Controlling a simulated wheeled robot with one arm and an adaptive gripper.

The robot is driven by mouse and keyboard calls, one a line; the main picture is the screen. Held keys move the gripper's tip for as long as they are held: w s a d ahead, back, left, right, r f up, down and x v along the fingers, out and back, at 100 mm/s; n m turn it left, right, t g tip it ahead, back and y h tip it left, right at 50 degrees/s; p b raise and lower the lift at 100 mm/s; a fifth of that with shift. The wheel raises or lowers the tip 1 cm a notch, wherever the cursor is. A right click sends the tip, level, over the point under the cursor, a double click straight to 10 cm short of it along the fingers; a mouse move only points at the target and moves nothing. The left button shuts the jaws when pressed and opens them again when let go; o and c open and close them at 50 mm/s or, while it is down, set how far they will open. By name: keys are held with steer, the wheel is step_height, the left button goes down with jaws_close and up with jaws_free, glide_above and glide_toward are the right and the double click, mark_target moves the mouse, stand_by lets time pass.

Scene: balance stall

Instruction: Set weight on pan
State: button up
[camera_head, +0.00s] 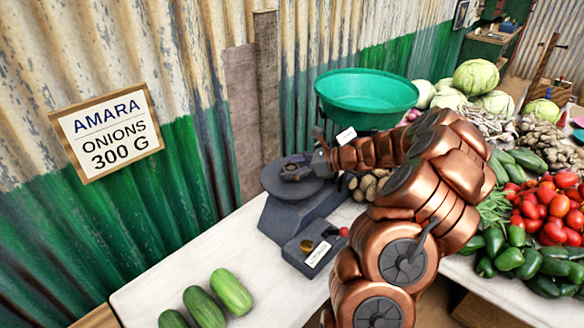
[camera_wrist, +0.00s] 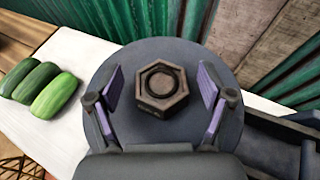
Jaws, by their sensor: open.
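A hexagonal brown-grey weight (camera_wrist: 162,103) with a round ring on top sits on the round dark grey pan (camera_wrist: 150,50), near its middle in the wrist view. My gripper (camera_wrist: 161,88) is open, with one purple-padded finger on each side of the weight and a visible gap on both sides. In the head view my gripper (camera_head: 298,166) is low over the same pan (camera_head: 281,184) of the grey balance (camera_head: 290,218). The weight is hard to make out there among the fingers. The green pan (camera_head: 366,92) is at the balance's far side.
A dark weight box (camera_head: 312,250) with a brass weight and a label stands in front of the balance. Several cucumbers (camera_head: 217,298) lie on the white table (camera_head: 165,285). Vegetables crowd the right side. A sign (camera_head: 106,132) on the corrugated wall reads "AMARA ONIONS 300 G".

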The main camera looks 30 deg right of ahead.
steer(key=b+v, duration=0.1)
steer(key=v, duration=0.6)
steer(key=shift+s+d, duration=0.15)
steer(key=shift+d, duration=0.05)
steer(key=s+a+r+n+g, duration=0.1)
steer(key=s+a+n+g, duration=0.3)
steer(key=a, duration=0.5)
steer(key=s+a+r+n+g, duration=0.1)
steer(key=s+a+n+g, duration=0.15)
steer(key=a+n, duration=0.55)
steer(key=s+a+r+n+g, duration=0.1)
steer(key=s+a+n+g, duration=0.25)
steer(key=a, duration=0.75)
steer(key=s+a+f+n+g+h, duration=0.2)
steer(key=s+a+n+h, duration=0.3)
steer(key=s, duration=0.6)
steer(key=s+d+f+n+h, duration=0.1)
steer(key=s+d+n+h, duration=0.2)
steer(key=s+n, duration=0.4)
steer(key=s+d, duration=0.1)
steer(key=s, duration=0.3)
steer(key=shift+s+d+f+n, duration=0.25)
steer(key=shift+s+d+n, duration=0.05)
steer(key=shift+n, duration=0.05)
steer(key=shift+r+p, duration=0.4)
steer(key=shift+r, duration=0.15)
steer(key=shift+f, duration=0.15)
steer(key=shift+c, duration=0.2)
